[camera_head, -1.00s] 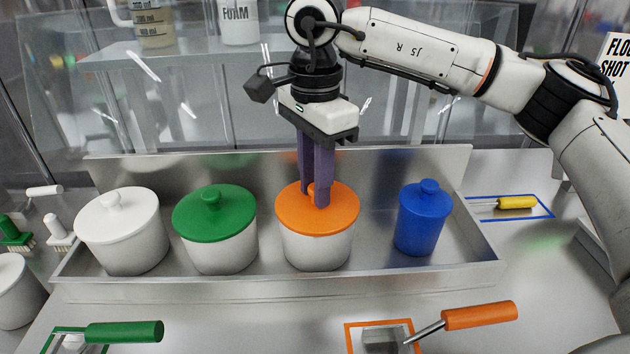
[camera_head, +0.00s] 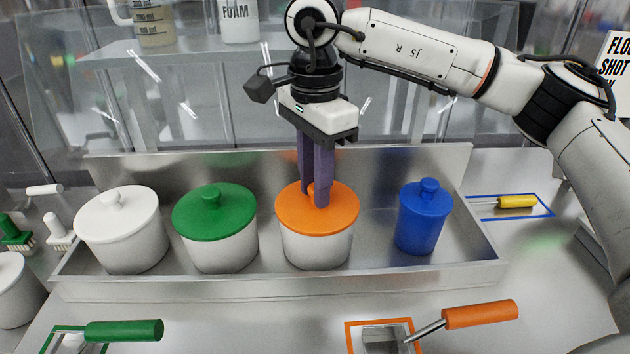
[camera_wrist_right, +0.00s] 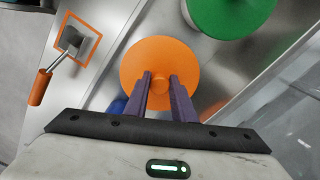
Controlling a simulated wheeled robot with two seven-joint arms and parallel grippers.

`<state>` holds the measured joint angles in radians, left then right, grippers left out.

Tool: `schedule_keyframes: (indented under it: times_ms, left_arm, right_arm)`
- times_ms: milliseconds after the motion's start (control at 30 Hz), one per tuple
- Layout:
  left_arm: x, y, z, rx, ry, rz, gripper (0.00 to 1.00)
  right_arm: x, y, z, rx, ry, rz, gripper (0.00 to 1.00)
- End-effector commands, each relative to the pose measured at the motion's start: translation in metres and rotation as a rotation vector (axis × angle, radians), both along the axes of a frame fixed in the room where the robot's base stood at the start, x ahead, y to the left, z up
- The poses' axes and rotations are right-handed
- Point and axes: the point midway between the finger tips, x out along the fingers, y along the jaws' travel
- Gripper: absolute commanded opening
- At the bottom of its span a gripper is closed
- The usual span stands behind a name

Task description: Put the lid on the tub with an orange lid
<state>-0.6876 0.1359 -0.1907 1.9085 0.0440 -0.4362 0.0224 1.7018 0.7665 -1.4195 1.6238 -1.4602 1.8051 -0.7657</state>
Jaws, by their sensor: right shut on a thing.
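The orange lid (camera_head: 290,214) sits level on top of the white tub (camera_head: 317,250), third from the left in the metal tray. It looks seated on the rim, with no gap that I can see. My right gripper (camera_head: 320,196) points straight down over it, its purple fingers shut on the lid's knob. In the right wrist view the orange lid (camera_wrist_right: 140,62) shows as a full disc, with its knob between the fingertips of my right gripper (camera_wrist_right: 160,82). My left gripper is not in view.
The metal tray (camera_head: 280,288) also holds a white-lidded tub (camera_head: 125,245), a green-lidded tub (camera_head: 220,250) and a blue canister (camera_head: 424,220). An orange-handled scraper (camera_head: 480,315) and a green-handled tool (camera_head: 123,331) lie in front. A raised panel (camera_head: 400,170) stands behind the tubs.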

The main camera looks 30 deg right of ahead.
Motion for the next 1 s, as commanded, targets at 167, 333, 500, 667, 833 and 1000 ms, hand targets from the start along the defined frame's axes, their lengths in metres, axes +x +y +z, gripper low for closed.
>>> schedule_keyframes:
  times_ms: [167,333,500,667,833,1000]
  left_arm:
    - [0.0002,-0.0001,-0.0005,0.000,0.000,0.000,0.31]
    - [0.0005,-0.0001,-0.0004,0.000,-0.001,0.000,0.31]
    - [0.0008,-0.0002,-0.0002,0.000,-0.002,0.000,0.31]
    - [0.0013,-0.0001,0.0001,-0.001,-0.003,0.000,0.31]
    - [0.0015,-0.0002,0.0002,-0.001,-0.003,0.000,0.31]
    - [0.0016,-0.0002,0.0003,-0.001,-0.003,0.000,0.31]
  right_arm:
    - [-0.0002,-0.0001,-0.0015,0.000,0.000,0.000,0.02]
    - [-0.0002,-0.0001,-0.0011,0.000,0.000,0.000,0.02]
    - [-0.0002,-0.0001,-0.0010,0.000,0.000,0.000,0.36]
    - [-0.0002,-0.0001,-0.0009,0.000,0.000,0.000,0.45]
    - [-0.0002,-0.0002,-0.0010,0.000,0.000,0.000,0.57]
    - [-0.0002,-0.0002,-0.0010,0.000,0.000,0.000,0.64]
